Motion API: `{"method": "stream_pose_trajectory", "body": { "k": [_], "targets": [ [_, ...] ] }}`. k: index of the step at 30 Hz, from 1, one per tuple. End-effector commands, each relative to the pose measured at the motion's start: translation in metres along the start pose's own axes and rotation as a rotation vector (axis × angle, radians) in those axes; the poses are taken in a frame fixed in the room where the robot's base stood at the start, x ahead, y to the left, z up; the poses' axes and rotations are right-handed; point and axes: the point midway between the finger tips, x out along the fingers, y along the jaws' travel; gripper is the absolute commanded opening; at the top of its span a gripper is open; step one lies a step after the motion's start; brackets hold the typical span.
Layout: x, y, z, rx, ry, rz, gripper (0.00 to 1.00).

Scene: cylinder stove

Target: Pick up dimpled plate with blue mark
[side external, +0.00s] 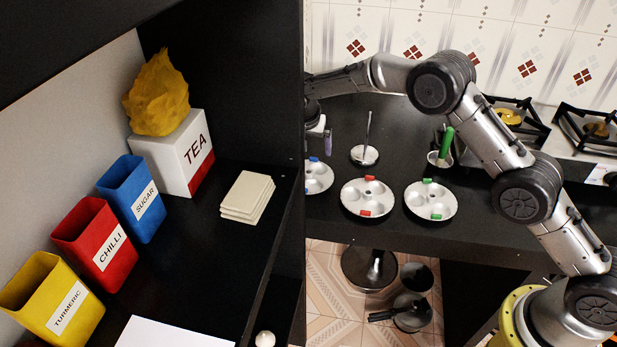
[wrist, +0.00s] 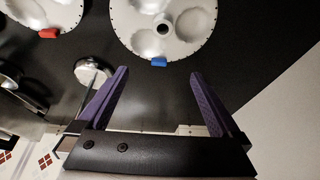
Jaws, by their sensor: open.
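The dimpled plate with the blue mark (side external: 321,183) lies on the black counter, its left part hidden behind the shelf's side panel in the side view. In the wrist view this silver plate (wrist: 135,40) is at the top centre, cut off by the frame edge, with its blue mark (wrist: 158,62) on the near rim. My gripper (wrist: 159,73) is open and empty; its two purple fingers point toward the blue mark with a gap between them. In the side view my gripper (side external: 327,142) is above the counter near this plate, partly hidden by the side panel.
A red-marked dimpled plate (side external: 368,210) and a green-marked one (side external: 430,213) lie to the right. A small round stand with an upright rod (side external: 364,155) and a cup with a green handle (side external: 446,142) stand behind. The tall shelf panel (side external: 290,215) borders the left.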

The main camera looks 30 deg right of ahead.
Motion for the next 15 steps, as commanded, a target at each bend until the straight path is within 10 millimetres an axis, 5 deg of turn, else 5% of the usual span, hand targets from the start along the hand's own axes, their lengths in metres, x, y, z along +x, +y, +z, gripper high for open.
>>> {"method": "stream_pose_trajectory", "body": {
  "k": [15],
  "targets": [
    [0.057,0.001,-0.004,0.001,0.000,0.000,1.00]
  ]
}}
